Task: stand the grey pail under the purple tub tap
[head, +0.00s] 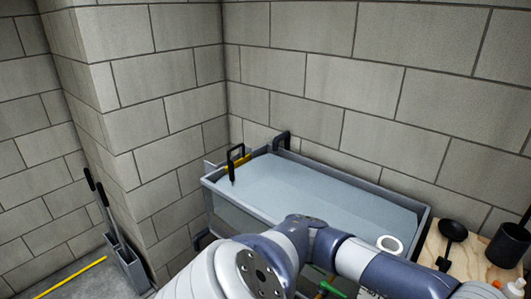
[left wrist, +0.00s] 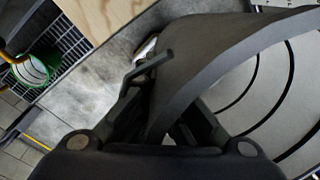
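In the left wrist view a grey pail (left wrist: 235,62) fills the upper right. Its thick curved wall crosses the view and its inside shows pale with dark rings. My left gripper (left wrist: 163,125) has one finger on each side of this wall and is shut on it. In the head view my left arm crosses the bottom from left to right; the gripper and the pail are hidden there. I cannot make out a purple tap in either view. My right gripper is in neither view.
A large grey tub (head: 212,189) stands against the block wall, with black handles (head: 236,160) at its left end. A wooden top (head: 437,247) at right bears a black ladle (head: 453,231) and black cup (head: 507,245). A green-rimmed round thing (left wrist: 35,68) is by a floor grate (left wrist: 70,42).

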